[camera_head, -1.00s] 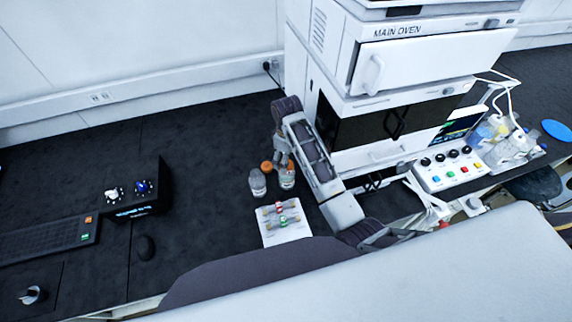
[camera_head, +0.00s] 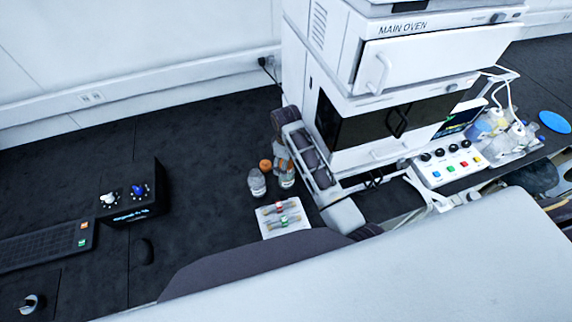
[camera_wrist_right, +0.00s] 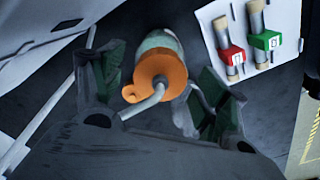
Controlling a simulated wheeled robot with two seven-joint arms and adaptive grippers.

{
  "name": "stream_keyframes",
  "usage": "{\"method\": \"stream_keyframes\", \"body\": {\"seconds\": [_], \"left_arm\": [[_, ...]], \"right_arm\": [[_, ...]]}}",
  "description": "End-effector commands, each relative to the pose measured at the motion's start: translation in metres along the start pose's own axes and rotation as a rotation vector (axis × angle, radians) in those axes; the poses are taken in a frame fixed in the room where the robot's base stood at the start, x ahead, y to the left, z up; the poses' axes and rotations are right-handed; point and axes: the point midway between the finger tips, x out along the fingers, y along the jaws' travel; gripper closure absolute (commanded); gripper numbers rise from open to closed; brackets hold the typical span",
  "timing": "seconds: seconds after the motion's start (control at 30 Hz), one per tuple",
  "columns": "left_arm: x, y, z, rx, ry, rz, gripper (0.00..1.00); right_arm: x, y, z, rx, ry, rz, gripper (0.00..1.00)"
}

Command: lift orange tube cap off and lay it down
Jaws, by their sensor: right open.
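An orange cap with a bent grey tube (camera_wrist_right: 160,77) sits on a clear bottle (camera_wrist_right: 160,42) in the right wrist view. My right gripper (camera_wrist_right: 160,66) is open, with one finger on each side of the cap. My left gripper is not in view.
A white plate (camera_head: 270,230) in front of the bottles carries tubes with red (camera_wrist_right: 232,55) and green (camera_wrist_right: 264,41) blocks. The white oven (camera_head: 430,60) stands close to the right. A black control box (camera_head: 135,200) is farther left.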

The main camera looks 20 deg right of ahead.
Motion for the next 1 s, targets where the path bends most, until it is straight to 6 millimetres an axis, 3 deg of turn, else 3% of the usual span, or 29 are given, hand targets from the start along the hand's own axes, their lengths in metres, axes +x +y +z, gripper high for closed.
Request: {"method": "stream_keyframes", "body": {"seconds": [0.07, 0.4, 0.77, 1.0], "left_arm": [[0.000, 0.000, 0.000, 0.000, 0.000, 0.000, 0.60], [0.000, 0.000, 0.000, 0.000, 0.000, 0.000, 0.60], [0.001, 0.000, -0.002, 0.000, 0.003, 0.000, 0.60], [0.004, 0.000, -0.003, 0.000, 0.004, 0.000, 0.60]], "right_arm": [[0.000, 0.000, 0.000, 0.000, 0.000, 0.000, 0.32], [0.000, 0.000, 0.000, 0.000, 0.000, 0.000, 0.76], [-0.002, 0.000, 0.000, 0.000, 0.000, 0.000, 0.77], [-0.015, 0.000, 0.000, 0.000, 0.001, 0.001, 0.77]]}}
